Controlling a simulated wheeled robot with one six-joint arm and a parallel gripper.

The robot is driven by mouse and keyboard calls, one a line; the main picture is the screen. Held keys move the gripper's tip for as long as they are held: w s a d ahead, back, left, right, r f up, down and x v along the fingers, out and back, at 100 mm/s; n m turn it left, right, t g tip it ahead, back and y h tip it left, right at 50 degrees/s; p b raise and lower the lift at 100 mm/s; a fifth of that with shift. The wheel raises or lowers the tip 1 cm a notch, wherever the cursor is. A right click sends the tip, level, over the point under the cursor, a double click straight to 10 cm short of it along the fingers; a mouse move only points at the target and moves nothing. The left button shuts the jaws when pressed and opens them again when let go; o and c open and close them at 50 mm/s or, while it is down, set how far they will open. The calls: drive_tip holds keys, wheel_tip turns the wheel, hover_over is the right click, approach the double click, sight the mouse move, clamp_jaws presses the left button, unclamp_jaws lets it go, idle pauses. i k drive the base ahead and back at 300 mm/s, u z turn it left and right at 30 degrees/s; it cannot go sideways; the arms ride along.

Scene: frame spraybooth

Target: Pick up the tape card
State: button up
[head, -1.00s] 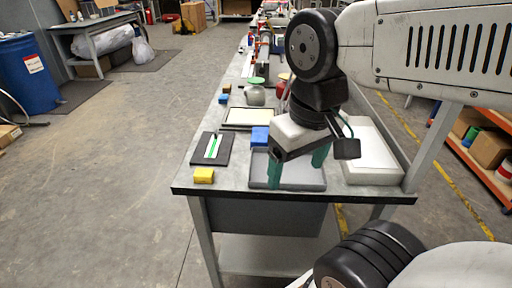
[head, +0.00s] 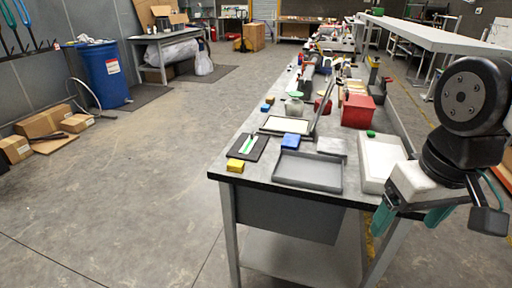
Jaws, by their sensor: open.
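A narrow white card with a green stripe, which looks like the tape card (head: 248,145), lies on a flat black mat (head: 238,154) near the left front of the workbench. My gripper (head: 410,218) is at the right of the view, beyond the bench's front right corner, well apart from the card. Its two green fingers are spread and hold nothing. Nothing covers the card.
A grey tray (head: 310,187) and a white tray (head: 366,180) stand to the right. A red bin (head: 357,111) stands farther back.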

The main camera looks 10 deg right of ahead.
sight(250, 142)
drive_tip(key=u, duration=0.35)
drive_tip(key=i, duration=1.1)
drive_tip(key=z, duration=0.15)
drive_tip(key=k, duration=0.9)
drive_tip(key=u, duration=0.55)
drive_tip(key=i, duration=1.15)
drive_tip(key=z, duration=0.75)
